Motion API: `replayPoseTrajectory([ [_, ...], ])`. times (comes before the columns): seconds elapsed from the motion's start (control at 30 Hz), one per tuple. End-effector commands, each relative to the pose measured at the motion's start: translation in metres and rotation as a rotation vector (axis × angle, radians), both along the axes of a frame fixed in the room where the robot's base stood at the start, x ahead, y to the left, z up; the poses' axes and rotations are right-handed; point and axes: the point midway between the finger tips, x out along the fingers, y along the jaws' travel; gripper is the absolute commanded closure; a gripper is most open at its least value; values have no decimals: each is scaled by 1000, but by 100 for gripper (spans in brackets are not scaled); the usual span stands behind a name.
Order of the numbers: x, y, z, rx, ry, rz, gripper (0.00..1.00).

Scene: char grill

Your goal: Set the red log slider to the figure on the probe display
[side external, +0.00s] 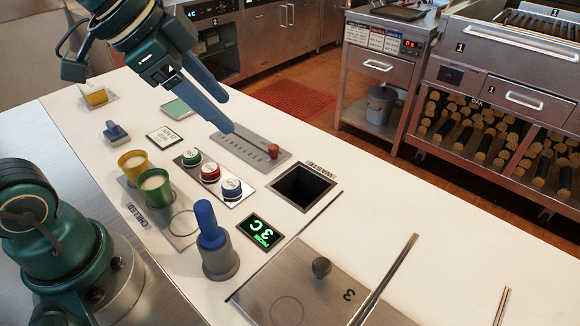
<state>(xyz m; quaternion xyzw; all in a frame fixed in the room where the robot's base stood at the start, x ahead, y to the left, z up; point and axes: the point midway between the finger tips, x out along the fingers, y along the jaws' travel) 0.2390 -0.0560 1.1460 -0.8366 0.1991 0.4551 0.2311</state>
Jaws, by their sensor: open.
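The red slider knob (274,151) stands near the right end of a grey metal slider plate (250,146) with a slot and a row of small marks. The marks are too small to read. A small dark display with green characters (261,232) lies on the white counter, turned relative to the camera; it seems to read 3C. I cannot tell for certain that it is the probe display. My gripper (225,115) is open, its blue fingers angled down over the left part of the slider plate, apart from the red knob. Fingertip contact with the plate cannot be told.
Green, red and blue round buttons (210,172) sit in front of the slider plate. A square waste opening (302,187) lies to the right. A blue-handled tool (213,240) stands in a grey holder, near yellow and green cups (154,181).

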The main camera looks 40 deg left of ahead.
Motion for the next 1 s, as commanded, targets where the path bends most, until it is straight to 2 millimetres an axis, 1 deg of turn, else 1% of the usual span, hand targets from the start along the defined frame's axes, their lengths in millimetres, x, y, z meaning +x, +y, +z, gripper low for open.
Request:
replayPoseTrajectory([
  [0.03, 15, 2, -1, 9, 10, -36, 40],
  [0.1, 35, 6, -2, 23, 17, -93, 40],
  [0.27, 79, 19, -16, 37, 37, -198, 40],
  [0.3, 90, 24, -22, 38, 43, -218, 40],
  [0.37, 105, 31, -33, 35, 54, -241, 40],
  [0.4, 114, 37, -41, 30, 62, -252, 40],
  [0.5, 132, 51, -65, 10, 90, -264, 40],
  [0.6, 144, 65, -90, -22, 126, -246, 40],
  [0.7, 147, 75, -112, -55, 168, -214, 40],
  [0.8, 144, 81, -128, -75, 204, -196, 40],
  [1.0, 144, 81, -147, -88, 226, -183, 40],
])
